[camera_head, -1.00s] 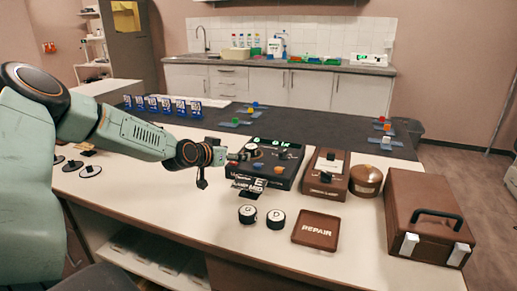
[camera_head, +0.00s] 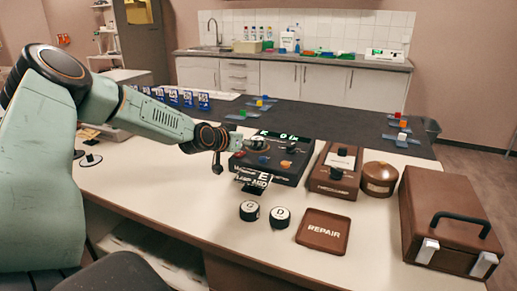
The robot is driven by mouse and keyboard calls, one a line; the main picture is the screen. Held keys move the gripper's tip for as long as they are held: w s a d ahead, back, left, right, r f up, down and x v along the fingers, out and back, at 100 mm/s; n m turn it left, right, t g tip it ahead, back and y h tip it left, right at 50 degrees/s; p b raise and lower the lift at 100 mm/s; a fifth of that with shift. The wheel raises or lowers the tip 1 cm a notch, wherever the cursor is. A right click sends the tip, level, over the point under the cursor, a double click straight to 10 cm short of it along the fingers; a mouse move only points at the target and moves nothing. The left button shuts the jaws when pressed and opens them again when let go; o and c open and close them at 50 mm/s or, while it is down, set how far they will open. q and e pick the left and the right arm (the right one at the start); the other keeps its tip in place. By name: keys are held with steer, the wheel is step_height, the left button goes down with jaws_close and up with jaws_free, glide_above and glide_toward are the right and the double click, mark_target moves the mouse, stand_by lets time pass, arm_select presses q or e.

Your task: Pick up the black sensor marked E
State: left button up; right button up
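A card reading E and LAMP MID (camera_head: 255,181) stands at the front of a black control box (camera_head: 290,166) on the white table. No letter E is legible on any sensor. Two short black round pieces with white tops, marked G (camera_head: 249,211) and D (camera_head: 280,217), stand in front of the box. My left gripper (camera_head: 243,145) is at the box's back left corner, beside a round light-topped piece (camera_head: 255,142) whose marking I cannot read. The fingers are too small and dark to tell open from shut, or whether they touch it. My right gripper is out of view.
A brown REPAIR tray (camera_head: 323,232) lies right of the D piece. A brown box (camera_head: 334,168), a round brown tin (camera_head: 379,178) and a large brown case (camera_head: 445,215) stand further right.

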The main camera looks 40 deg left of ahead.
arm_select(q)
steer(key=shift+w+d+f, duration=0.1)
steer(key=shift+w, duration=0.15)
steer(key=shift+s+b, duration=0.1)
steer(key=shift+b, duration=0.55)
steer(key=shift+a+f+b, duration=0.1)
steer(key=shift+a+b, duration=0.15)
steer(key=shift+b, duration=0.15)
steer(key=b+x, duration=0.2)
steer(key=x, duration=0.1)
steer(key=shift+w+d, duration=0.15)
steer(key=shift+w, duration=0.05)
steer(key=shift+w+f, duration=0.15)
steer(key=shift+w, duration=0.05)
steer(key=shift+w+a+b, duration=0.1)
steer(key=shift+a+b, duration=0.1)
steer(key=shift+b, duration=0.1)
steer(key=shift+w+d, duration=0.1)
steer(key=shift+w, duration=0.3)
steer(key=shift+s, duration=0.2)
steer(key=c, duration=0.3)
steer(key=shift+w, duration=0.15)
steer(key=c, duration=0.9)
steer(key=shift+c, duration=1.2)
